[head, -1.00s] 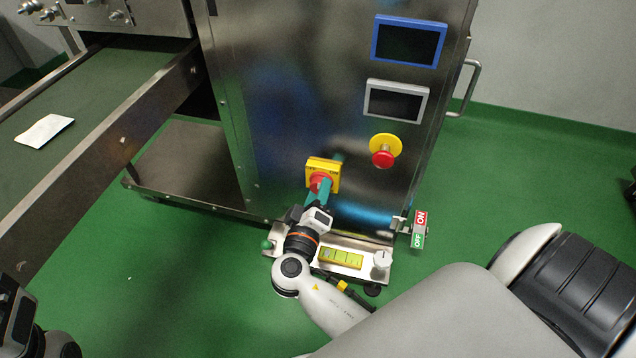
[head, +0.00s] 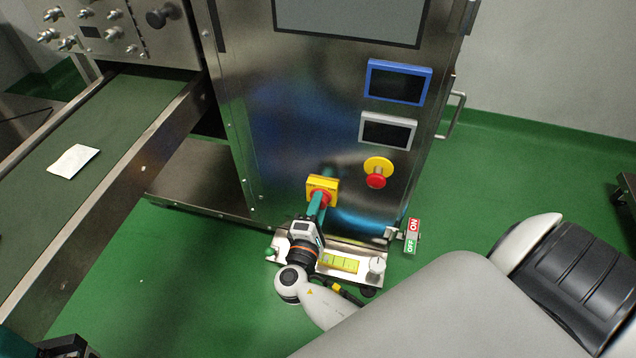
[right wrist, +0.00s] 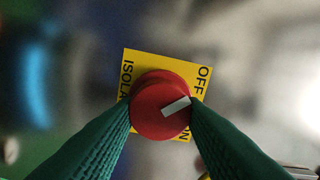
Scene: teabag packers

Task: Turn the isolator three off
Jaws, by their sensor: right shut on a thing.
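The isolator is a yellow plate (head: 330,182) with a red knob (head: 321,198), low on the steel cabinet front. The right wrist view shows the yellow plate (right wrist: 148,63) with parts of the words ISOLATOR, OFF and ON. The red knob (right wrist: 160,112) carries a pale pointer mark, aimed right between OFF and ON. My right gripper (head: 318,206) is shut on the knob. Its green fingers (right wrist: 160,115) press on both sides of it and hide part of the lettering. My left gripper (head: 48,346) shows only partly at the bottom left corner; its opening is unclear.
A red emergency button (head: 376,181) on a yellow disc sits up and right of the isolator. A conveyor (head: 120,110) with a white packet (head: 73,161) is at left.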

